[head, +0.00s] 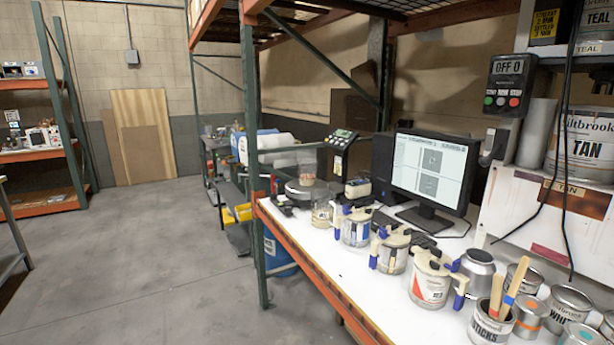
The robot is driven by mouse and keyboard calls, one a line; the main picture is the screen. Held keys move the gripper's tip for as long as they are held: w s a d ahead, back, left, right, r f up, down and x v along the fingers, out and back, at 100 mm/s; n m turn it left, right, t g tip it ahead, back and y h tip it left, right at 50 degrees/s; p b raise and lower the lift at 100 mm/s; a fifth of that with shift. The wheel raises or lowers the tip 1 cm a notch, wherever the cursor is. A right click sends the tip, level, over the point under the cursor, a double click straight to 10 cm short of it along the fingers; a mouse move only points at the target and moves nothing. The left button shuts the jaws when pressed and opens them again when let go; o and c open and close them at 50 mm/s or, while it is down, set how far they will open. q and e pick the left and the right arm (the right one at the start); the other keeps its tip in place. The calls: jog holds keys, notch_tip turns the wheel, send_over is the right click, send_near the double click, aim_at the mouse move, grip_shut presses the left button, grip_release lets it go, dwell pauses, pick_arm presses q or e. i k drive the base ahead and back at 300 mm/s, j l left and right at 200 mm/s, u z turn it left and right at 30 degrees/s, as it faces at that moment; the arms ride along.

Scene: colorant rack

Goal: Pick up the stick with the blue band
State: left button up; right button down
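The stick with the blue band (516,282) stands in a can marked STICKS (489,328) near the bottom right of the head view. It leans to the right, and its lower end is hidden inside the can. Neither of my grippers shows in this view.
The can is on a white bench (345,262) with an orange front edge. Clamped paint cans (429,283) stand to its left, and smaller cans (570,306) crowd its right. A monitor (428,175) stands behind. The floor (150,260) at left is clear.

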aim_at(509, 299)
jog(key=z, duration=1.3)
